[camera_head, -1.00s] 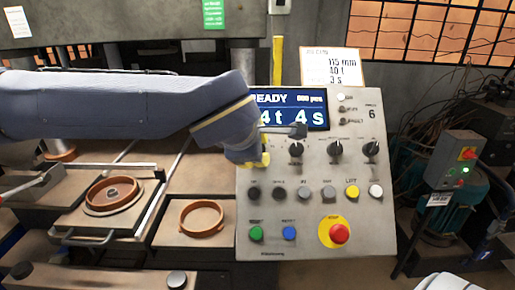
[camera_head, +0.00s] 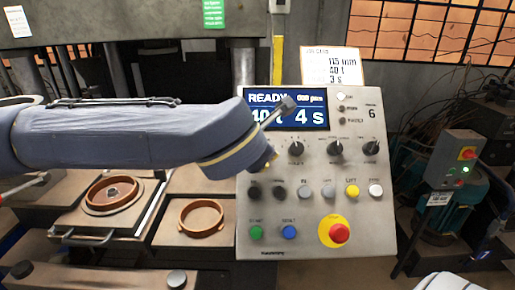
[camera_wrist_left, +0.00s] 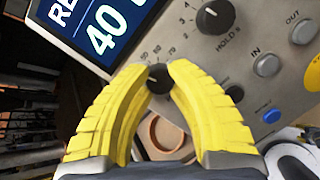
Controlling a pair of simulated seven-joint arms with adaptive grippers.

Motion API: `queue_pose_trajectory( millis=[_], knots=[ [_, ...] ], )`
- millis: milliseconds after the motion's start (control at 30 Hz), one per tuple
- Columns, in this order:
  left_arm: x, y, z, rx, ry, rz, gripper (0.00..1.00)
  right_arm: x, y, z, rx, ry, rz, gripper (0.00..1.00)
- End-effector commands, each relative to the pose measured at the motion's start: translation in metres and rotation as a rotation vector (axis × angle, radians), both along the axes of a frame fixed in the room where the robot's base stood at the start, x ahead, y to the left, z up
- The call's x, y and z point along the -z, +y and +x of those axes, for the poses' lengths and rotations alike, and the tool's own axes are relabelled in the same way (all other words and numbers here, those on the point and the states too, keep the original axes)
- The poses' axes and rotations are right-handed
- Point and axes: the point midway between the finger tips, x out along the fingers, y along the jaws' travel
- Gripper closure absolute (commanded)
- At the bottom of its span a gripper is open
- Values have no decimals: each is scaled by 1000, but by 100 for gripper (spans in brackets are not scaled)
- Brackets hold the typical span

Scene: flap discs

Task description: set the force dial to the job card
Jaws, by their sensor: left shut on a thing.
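My left gripper (camera_wrist_left: 157,71) has its yellow fingers shut on a black knob, the force dial (camera_wrist_left: 159,80), in the wrist view. Printed numbers such as 50, 60 and 70 ring it. The display (camera_head: 288,108) reads READY, 40 t and 4 s. The job card (camera_head: 333,67) above the panel reads 115 mm, 40 t and 3 s. My right gripper is not in view.
The hold dial (camera_wrist_left: 214,17) sits beside the gripped knob. Below are several buttons, including a blue one (camera_head: 289,232), a green one (camera_head: 256,233) and the red stop button (camera_head: 339,233). A brown ring (camera_head: 201,217) lies left of the panel.

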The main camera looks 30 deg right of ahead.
Motion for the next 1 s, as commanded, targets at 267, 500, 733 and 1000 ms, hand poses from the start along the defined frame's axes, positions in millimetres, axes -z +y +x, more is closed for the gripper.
queue_pose_trajectory(
  millis=[267,500,733,1000],
  knots=[
    [-5,-2,0,-23,8,-35,100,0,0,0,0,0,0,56],
    [-5,-2,0,-24,8,-37,100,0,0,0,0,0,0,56],
    [-5,-2,1,-24,8,-37,71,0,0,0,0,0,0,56],
    [-2,-1,0,-26,13,-32,61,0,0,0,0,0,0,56]
  ],
)
